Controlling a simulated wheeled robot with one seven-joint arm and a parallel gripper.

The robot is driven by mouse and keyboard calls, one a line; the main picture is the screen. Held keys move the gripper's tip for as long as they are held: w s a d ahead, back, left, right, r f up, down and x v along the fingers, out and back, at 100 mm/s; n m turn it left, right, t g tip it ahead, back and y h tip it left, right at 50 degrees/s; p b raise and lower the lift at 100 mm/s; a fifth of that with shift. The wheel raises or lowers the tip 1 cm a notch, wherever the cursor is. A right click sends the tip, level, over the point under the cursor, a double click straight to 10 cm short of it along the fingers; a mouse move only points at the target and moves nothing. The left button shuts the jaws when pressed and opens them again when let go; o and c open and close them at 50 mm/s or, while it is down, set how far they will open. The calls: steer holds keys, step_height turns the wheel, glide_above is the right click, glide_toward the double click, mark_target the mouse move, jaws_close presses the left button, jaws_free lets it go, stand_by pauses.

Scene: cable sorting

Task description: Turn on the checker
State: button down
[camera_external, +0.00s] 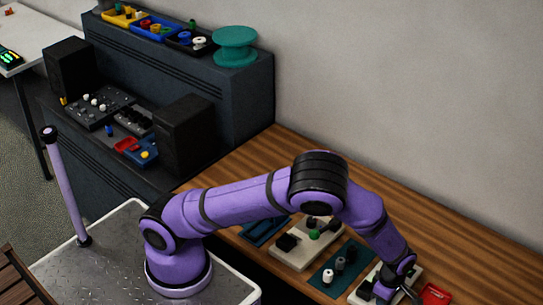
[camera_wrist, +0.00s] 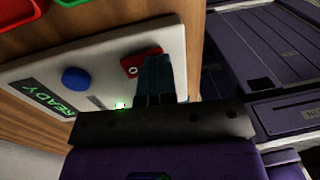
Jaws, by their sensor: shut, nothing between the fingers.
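The checker is likely the pale panel (camera_wrist: 110,62) in the wrist view. It carries a dark display with green READY lettering (camera_wrist: 48,100), a blue round knob (camera_wrist: 76,79), a red part with a small dark and white centre (camera_wrist: 138,62), and a bright green light (camera_wrist: 120,105). My gripper (camera_wrist: 156,62) is shut and empty, its tips right beside the red part; I cannot tell whether they touch it. In the external view my gripper (camera_external: 404,294) is low over a white box (camera_external: 362,292) at the front right of the wooden table, partly hiding it.
A red tray (camera_external: 436,294) lies right of the box. A teal board (camera_external: 325,279) and a white board with a green knob (camera_external: 296,250) lie to its left. Dark cabinet units with trays and a green spool (camera_external: 235,46) stand behind left. The table near the wall is clear.

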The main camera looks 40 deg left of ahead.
steer(key=shift+w, duration=0.15)
steer(key=shift+w+r, duration=0.3)
steer(key=shift+w, duration=0.35)
step_height(320, 180, up, 14)
steer(key=s, duration=0.2)
stand_by(0.3)
stand_by(0.5)
steer(key=w+a+r+m+t+h, duration=0.1)
steer(key=w+a+r+m, duration=0.15)
steer(key=a+r, duration=0.55)
steer(key=w+a+r+m+h, duration=0.1)
steer(key=a+r+m, duration=0.3)
steer(key=a, duration=0.7)
steer(key=w+a+r+m+t+h, duration=0.1)
steer(key=w+a+r+m, duration=0.1)
steer(key=a+r, duration=0.65)
steer(key=s+a+r+m+t+y, duration=0.1)
steer(key=s+a+m, duration=0.3)
steer(key=s+a, duration=0.4)
steer(key=s+a+r+m+t+y, duration=0.2)
steer(key=s+a, duration=0.6)
steer(key=a, duration=0.5)
step_height(320, 180, up, 2)
steer(key=m+t, duration=0.1)
steer(key=m, duration=0.2)
steer(key=shift+s+a, duration=0.15)
